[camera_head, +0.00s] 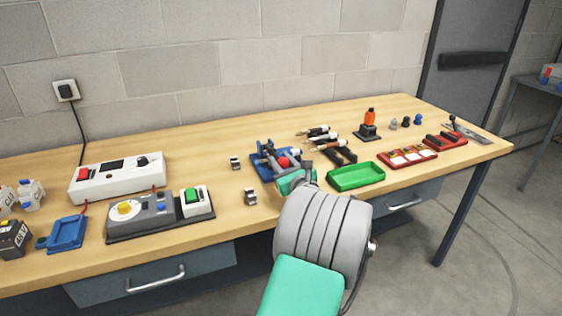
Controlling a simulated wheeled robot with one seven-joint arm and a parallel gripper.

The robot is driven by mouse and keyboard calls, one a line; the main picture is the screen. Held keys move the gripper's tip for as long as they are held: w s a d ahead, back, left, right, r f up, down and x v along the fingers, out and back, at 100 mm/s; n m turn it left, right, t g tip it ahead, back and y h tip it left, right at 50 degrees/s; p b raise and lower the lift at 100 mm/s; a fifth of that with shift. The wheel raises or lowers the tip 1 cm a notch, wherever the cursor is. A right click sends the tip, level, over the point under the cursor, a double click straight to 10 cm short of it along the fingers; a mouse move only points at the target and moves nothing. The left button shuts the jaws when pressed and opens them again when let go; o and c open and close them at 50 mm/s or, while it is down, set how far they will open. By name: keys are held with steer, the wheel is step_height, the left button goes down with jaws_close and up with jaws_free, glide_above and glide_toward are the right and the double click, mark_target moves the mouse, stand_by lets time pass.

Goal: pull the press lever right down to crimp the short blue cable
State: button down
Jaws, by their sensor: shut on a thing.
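The press (265,172) is a small blue device with grey metal parts, standing on the bench in the middle of the view. The red ball of its lever (283,162) shows just beyond my gripper. My gripper (293,171) is at the right front side of the press, shut on the lever near that ball. My own wrist and arm hide the fingers and the near part of the press. The lever looks low, but its exact angle is hard to tell. I cannot make out the short blue cable at this size.
Right of the press are an empty green tray (355,177), a dark rack (340,153) with cable ends and a red tray (408,158). Two small metal clips lie left of it. A grey control box (150,214) and a white instrument (117,178) stand further left.

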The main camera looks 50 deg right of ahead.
stand_by(0.4)
steer(key=shift+s+a+f+p, duration=0.15)
steer(key=shift+f+p, duration=0.25)
steer(key=shift+f, duration=1.1)
steer(key=c, duration=1.1)
jaws_free()
steer(key=shift+r, duration=0.1)
steer(key=v, duration=0.7)
steer(key=shift+s, duration=0.35)
steer(key=shift+s, duration=0.1)
